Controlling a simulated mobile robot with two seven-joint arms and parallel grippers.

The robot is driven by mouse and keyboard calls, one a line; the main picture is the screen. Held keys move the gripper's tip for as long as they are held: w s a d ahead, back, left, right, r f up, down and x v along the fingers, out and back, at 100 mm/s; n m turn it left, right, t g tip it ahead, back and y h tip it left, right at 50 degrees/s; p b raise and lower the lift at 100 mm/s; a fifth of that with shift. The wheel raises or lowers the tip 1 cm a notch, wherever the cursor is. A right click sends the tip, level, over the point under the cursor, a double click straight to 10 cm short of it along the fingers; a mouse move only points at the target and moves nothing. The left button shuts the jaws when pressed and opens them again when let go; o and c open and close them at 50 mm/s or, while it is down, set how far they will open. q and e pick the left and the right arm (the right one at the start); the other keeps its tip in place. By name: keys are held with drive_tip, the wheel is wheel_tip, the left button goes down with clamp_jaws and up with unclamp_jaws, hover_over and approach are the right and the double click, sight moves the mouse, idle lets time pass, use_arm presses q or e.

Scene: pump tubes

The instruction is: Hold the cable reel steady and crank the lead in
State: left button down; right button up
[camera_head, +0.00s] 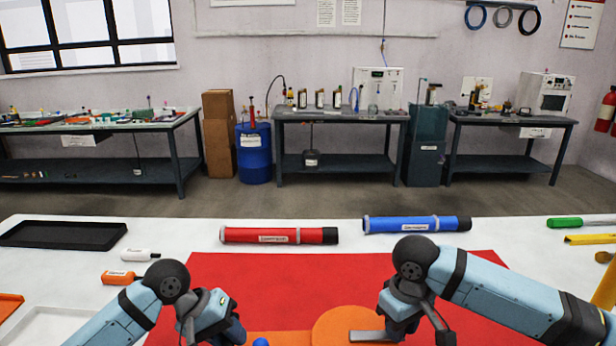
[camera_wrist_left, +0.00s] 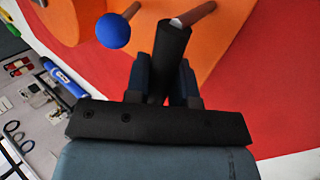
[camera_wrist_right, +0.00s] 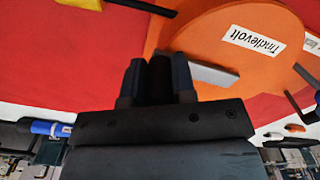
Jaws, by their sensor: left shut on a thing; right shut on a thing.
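The orange cable reel (camera_head: 345,322) is on the red mat at the bottom edge of the head view, partly cut off. Its round face with a "Tindlevolt" label shows in the right wrist view (camera_wrist_right: 235,25). My right gripper (camera_head: 395,328) is shut on a black grip (camera_wrist_right: 159,75) beside a flat grey crank bar (camera_wrist_right: 207,74) at the disc. My left gripper (camera_wrist_left: 165,80) is shut on a black handle (camera_wrist_left: 172,42) with a metal rod at its end, beside the orange frame. A blue ball (camera_wrist_left: 113,31) on a thin rod sits next to that handle.
A red tube (camera_head: 275,236) and a blue tube (camera_head: 412,224) lie behind the red mat (camera_head: 300,275). A black tray (camera_head: 62,235), a white bottle and an orange bottle are at left. A green-handled tool (camera_head: 565,222) and yellow items are at right.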

drive_tip(key=shift+s+f, duration=0.1)
drive_tip(key=shift+f, duration=0.05)
drive_tip(key=shift+s+a+m, duration=0.1)
drive_tip(key=shift+s+m, duration=0.45)
drive_tip(key=shift+m, duration=0.25)
drive_tip(key=shift+s+a+m, duration=0.15)
drive_tip(key=shift+s+m, duration=0.45)
drive_tip(key=shift+m, duration=0.2)
drive_tip(key=shift+s+a+m, duration=0.2)
drive_tip(key=shift+s+m, duration=0.3)
drive_tip(key=shift+m, duration=0.3)
drive_tip(key=shift+s+a+m, duration=0.3)
drive_tip(key=shift+s+m, duration=0.25)
drive_tip(key=shift+m, duration=0.25)
